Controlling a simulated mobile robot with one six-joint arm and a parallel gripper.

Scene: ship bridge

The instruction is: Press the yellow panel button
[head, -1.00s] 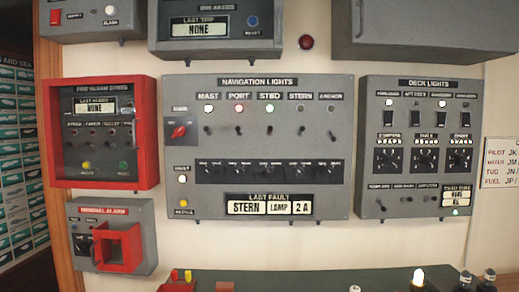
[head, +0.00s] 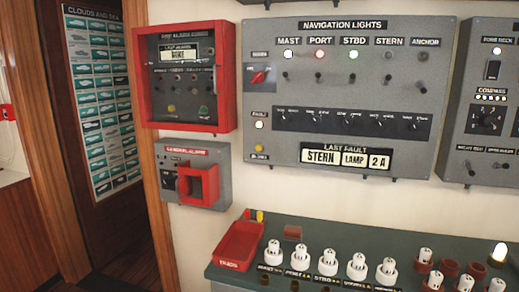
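A small yellow button (head: 259,147) sits at the lower left of the grey navigation lights panel (head: 300,179), below a lit white button (head: 260,125). Another yellow button (head: 171,108) is inside the red-framed fire alarm panel (head: 228,100), left of a green button (head: 204,111). Both yellow buttons are small, and their labels are too blurred to read surely. Nothing touches either one. My gripper is not in view.
A grey general alarm box (head: 215,154) with a red guard (head: 212,183) hangs below the fire alarm panel. A green-topped counter (head: 340,233) with a red tray (head: 239,245) and several white plugs juts out below. A doorway opens at left.

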